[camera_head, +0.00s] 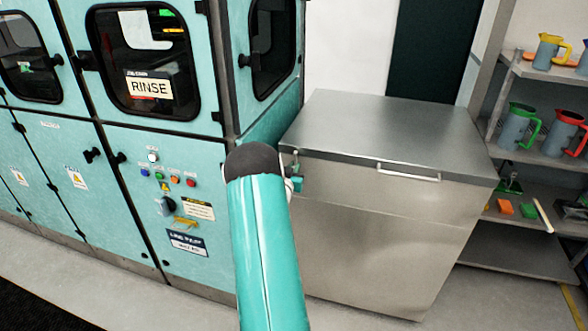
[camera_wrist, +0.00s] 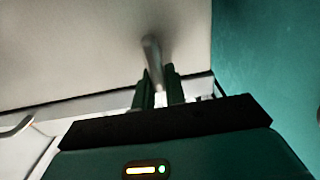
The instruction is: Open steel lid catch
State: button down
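The steel chest (camera_head: 375,240) stands right of the teal machine, with its flat lid (camera_head: 390,125) lying closed on top. In the wrist view, a grey metal lever (camera_wrist: 151,52), apparently the lid catch, stands out in front of a pale steel surface. My gripper (camera_wrist: 160,82) has its two dark green fingers on either side of the lever's near end. I cannot tell whether they touch or grip it. In the head view, my arm hides most of the gripper and the catch at the chest's left front corner.
A bar handle (camera_head: 408,172) is on the lid's front edge. The teal machine (camera_head: 160,130) with a RINSE window stands close at left. Shelves (camera_head: 540,165) with jugs and small items are at right. Clear floor (camera_head: 500,295) lies in front of the shelves.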

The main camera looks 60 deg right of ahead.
jog(key=shift+m, duration=0.3)
jog(key=m, duration=0.3)
jog(key=s+m, duration=0.1)
jog(key=m, duration=0.2)
jog(key=f+m, duration=0.1)
jog(key=m, duration=0.2)
jog(key=shift+s+d+m, duration=0.1)
jog(key=shift+s+m, duration=0.2)
jog(key=shift+m, duration=0.1)
jog(key=shift+f+m, duration=0.25)
jog(key=shift+m, duration=1.55)
jog(key=c, duration=1.4)
grip_release()
jog(key=shift+s, duration=0.1)
jog(key=shift+c, duration=0.2)
jog(key=s+a, duration=0.2)
jog(key=a, duration=1.1)
jog(key=shift+a, duration=0.3)
